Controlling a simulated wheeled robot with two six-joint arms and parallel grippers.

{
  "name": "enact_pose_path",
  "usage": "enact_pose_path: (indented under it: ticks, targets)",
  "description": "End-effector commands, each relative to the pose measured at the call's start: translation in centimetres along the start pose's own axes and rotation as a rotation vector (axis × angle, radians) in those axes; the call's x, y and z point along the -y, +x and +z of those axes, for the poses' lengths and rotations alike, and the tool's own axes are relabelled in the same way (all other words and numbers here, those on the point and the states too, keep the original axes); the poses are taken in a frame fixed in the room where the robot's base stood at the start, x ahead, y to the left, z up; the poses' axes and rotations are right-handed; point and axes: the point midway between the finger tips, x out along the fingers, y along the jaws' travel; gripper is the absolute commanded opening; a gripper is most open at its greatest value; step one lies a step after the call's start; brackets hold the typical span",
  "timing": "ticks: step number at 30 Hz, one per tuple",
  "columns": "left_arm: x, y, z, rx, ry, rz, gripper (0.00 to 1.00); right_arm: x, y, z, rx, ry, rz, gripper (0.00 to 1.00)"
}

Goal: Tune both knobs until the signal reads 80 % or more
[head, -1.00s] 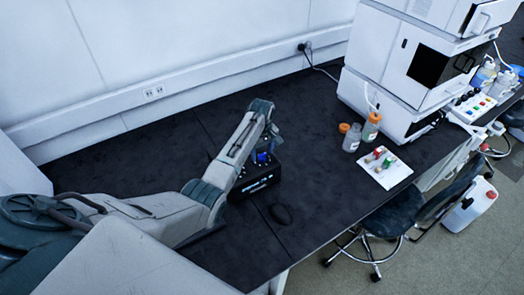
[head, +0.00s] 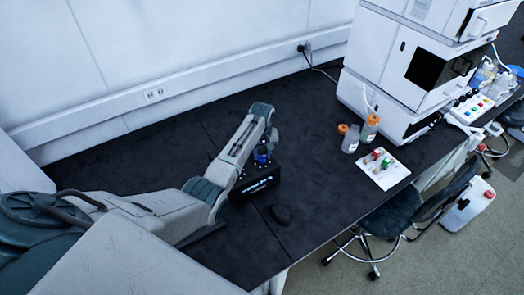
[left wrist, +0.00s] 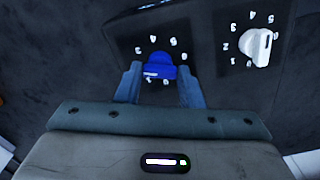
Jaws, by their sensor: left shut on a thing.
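A black box (head: 256,184) with lit marks on its front stands on the dark bench. In the left wrist view its top (left wrist: 206,40) bears a blue knob (left wrist: 160,68) and a white knob (left wrist: 261,46), each ringed by white numerals. My left gripper (head: 262,156) is over the box, shut on the blue knob; its two fingers flank the knob in the left wrist view (left wrist: 160,82). The white knob stands to the right, apart from the fingers. The lit signal reading on the box front is too small to read. My right gripper is not in view.
A white tray (head: 396,175) with small coloured items and orange-capped bottles (head: 369,128) stand right, by the white instrument stack (head: 391,99). The bench behind the box is clear.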

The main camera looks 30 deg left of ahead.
Motion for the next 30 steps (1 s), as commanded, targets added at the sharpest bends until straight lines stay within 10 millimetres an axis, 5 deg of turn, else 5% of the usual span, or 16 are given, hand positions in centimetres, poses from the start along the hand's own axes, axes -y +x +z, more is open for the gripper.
enact_pose_path:
  ticks: [15, 30]
  targets:
    - [-0.06, -0.08, -0.05, -0.001, 0.358, 0.001, 0.12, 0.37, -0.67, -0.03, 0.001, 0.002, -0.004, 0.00]
    - [-0.07, -0.11, -0.09, -0.003, 0.439, 0.001, 0.12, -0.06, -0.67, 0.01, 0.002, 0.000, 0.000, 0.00]
